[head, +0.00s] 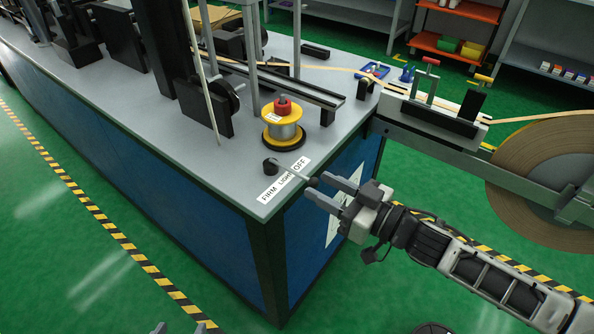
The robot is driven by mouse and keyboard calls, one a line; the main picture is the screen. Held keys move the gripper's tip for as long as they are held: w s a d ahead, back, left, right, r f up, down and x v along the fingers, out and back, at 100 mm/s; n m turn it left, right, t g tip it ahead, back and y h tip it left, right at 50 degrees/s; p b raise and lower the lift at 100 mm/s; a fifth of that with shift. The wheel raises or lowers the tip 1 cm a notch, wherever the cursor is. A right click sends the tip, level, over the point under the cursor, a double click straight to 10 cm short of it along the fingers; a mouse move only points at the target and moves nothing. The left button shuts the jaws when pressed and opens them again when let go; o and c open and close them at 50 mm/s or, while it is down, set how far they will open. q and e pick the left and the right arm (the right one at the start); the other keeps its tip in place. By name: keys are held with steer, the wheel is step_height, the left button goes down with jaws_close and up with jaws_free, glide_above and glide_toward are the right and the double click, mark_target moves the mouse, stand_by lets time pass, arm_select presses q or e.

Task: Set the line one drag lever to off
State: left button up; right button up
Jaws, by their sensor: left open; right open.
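The drag lever (293,174) stands near the front corner of the bench. Its dark pivot (270,166) is at the left, and its thin rod points right to a dark knob (313,182). A white label (284,181) reading FIRM, LIGHT, OFF lies beneath; the rod crosses it between LIGHT and OFF in the picture. My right gripper (316,185) is open, with its fingertips on either side of the knob; I cannot tell whether they touch it. My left gripper (179,328) shows only its two fingertips at the bottom edge, apart and empty, away from the bench.
A yellow spool with a red top (282,124) stands behind the lever. A bracket with a handwheel (215,108) is further left. A large tape roll (548,175) sits on an arm at the right. The green floor (110,260) is clear at the front left.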

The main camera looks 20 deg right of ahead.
mark_target(309, 180)
steer(key=x, duration=0.7)
jaws_close()
